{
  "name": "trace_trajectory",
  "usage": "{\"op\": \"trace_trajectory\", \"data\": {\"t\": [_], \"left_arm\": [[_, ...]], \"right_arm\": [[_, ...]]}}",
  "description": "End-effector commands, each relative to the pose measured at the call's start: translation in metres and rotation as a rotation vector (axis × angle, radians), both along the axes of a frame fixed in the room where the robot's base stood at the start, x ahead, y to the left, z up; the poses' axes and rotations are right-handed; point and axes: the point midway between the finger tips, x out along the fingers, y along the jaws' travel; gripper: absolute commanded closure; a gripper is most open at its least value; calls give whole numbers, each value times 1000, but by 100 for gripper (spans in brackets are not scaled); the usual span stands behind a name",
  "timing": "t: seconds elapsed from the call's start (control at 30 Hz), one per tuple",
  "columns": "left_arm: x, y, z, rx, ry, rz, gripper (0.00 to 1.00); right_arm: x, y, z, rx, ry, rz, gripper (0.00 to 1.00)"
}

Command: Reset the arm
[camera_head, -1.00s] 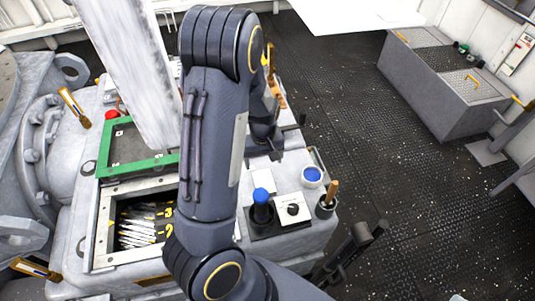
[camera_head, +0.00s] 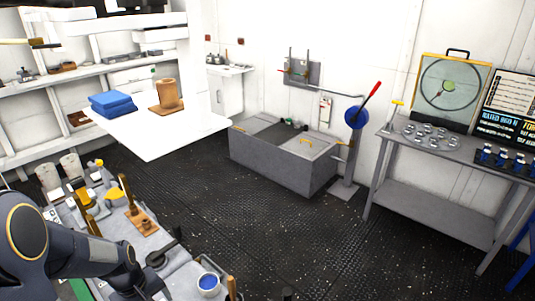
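One of my arms comes in from the left edge at the bottom left, dark with a gold-ringed joint. By its side I take it as the left one. Its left gripper (camera_head: 160,254) is over the grey bench (camera_head: 178,284), beside the loose tools there. The fingers are small and dark against the bench, so their opening is unclear. No object shows in them. My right gripper does not show clearly; only a small dark piece (camera_head: 287,294) at the bottom edge may belong to it.
On the bench are a wooden-handled tool (camera_head: 128,192) and a blue-filled dish (camera_head: 208,283). A white table (camera_head: 170,132) carries a blue stack (camera_head: 112,104) and a brown cup (camera_head: 168,94). A grey tub (camera_head: 280,158) and workbench (camera_head: 440,190) stand behind. The dark floor's middle is clear.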

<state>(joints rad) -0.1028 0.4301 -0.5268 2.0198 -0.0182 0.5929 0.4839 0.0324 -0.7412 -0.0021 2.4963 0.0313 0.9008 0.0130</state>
Motion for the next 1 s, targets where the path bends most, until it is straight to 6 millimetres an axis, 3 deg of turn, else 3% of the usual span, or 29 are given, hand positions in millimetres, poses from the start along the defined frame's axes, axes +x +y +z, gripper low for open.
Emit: {"op": "trace_trajectory", "data": {"t": [0.37,0.63,0.8,1.0], "left_arm": [[-29,-38,77,-136,-171,-148,19],[-93,-81,153,-163,-409,-414,19],[-133,-99,171,-101,-517,-564,19],[-154,-108,174,-48,-563,-647,19]], "right_arm": [[0,0,0,0,-1,0,64],[0,0,0,0,-1,0,64],[0,0,0,0,-1,0,64],[0,0,0,0,-1,0,64]]}}
